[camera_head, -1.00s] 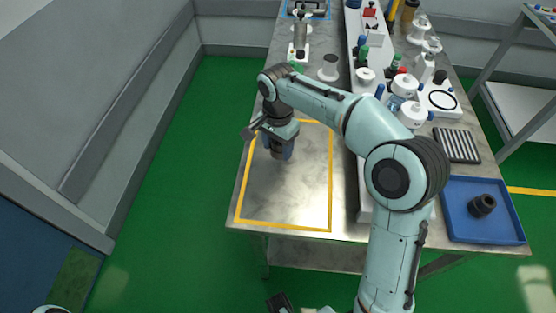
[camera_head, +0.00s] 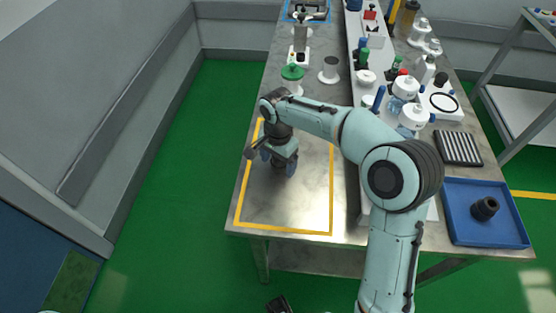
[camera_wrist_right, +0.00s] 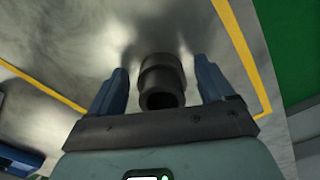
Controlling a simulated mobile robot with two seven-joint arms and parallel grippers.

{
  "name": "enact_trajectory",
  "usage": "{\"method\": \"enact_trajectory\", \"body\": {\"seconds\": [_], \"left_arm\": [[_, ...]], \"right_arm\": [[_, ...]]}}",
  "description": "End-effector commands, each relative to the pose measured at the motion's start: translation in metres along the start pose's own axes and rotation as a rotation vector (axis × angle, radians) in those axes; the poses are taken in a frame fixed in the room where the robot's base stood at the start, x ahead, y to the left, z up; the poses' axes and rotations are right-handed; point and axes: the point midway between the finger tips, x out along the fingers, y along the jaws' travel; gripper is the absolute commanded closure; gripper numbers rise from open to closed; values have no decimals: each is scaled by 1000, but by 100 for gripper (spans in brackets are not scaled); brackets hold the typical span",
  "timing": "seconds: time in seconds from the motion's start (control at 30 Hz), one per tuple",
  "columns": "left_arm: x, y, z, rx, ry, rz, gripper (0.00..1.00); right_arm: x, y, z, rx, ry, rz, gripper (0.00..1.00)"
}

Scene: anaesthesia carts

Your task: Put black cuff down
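A black cuff (camera_wrist_right: 162,85), a short stepped hollow cylinder, is between the fingers of my right gripper (camera_wrist_right: 162,76) in the right wrist view. The blue fingers are apart, with a visible gap on each side of the cuff. In the head view my right gripper (camera_head: 278,165) points down over the yellow-outlined area (camera_head: 331,205) of the metal table. My left gripper does not show clearly in any view.
A blue tray (camera_head: 462,232) at the right holds another black cuff-like part (camera_head: 485,208). A black slotted rack (camera_head: 458,148) and several bottles stand behind it. A green-topped item (camera_head: 292,73) and a white spool (camera_head: 329,70) stand beyond the outline. The outline's front part is bare.

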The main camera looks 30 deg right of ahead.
Motion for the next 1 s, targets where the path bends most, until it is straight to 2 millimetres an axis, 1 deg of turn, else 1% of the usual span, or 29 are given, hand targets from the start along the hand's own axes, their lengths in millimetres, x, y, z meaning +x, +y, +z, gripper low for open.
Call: {"method": "enact_trajectory", "body": {"seconds": [0.23, 0.37, 0.47, 0.7, 0.8, 0.9, 1.0], "left_arm": [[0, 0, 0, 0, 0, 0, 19], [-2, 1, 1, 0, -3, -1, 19], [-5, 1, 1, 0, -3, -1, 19], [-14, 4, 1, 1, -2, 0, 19], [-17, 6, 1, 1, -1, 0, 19], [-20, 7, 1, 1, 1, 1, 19], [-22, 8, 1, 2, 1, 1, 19]], "right_arm": [[-1, 0, 0, 0, 0, -1, 19], [-8, -1, 0, 0, 1, -3, 19], [-23, -1, 0, 0, 2, -4, 19], [-76, -1, 0, 0, 2, -5, 19], [-96, -1, 0, -1, 2, -5, 19], [-110, -1, 0, -1, 1, -3, 19], [-119, 0, 0, -1, 1, -2, 19]]}}
